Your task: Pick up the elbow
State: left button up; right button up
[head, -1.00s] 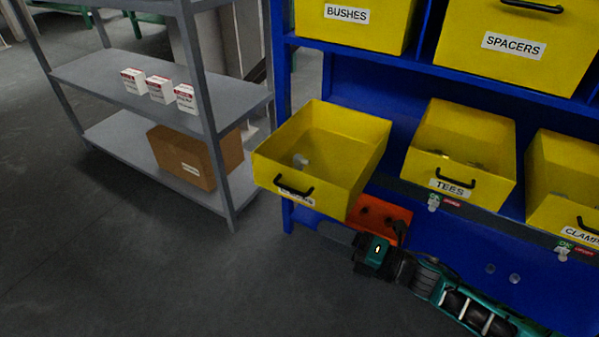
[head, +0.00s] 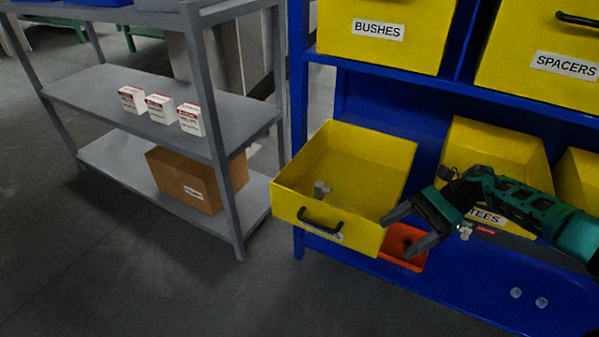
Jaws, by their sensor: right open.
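A small grey fitting, which looks like the elbow (head: 321,189), lies inside the pulled-out yellow drawer bin (head: 297,215) near its left side. The bin's front label is partly hidden by its black handle. My right gripper (head: 396,234) is open and empty. Its two dark fingers point left at the bin's right front corner, outside the bin and apart from the fitting. I cannot tell whether a finger touches the bin wall. My left gripper is out of view.
An orange-red tray (head: 412,262) sits below the bin, partly behind my gripper. The TEES bin (head: 498,147) is behind my right arm. Bins marked BUSHES (head: 385,52) and SPACERS (head: 520,75) are above. A grey shelf (head: 100,85) with boxes stands left.

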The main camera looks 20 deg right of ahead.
aim_at(319, 186)
jog(key=i+l, duration=0.1)
jog(key=i, duration=0.75)
jog(key=i+l, duration=0.1)
jog(key=l+z, duration=0.05)
jog(key=l, duration=0.05)
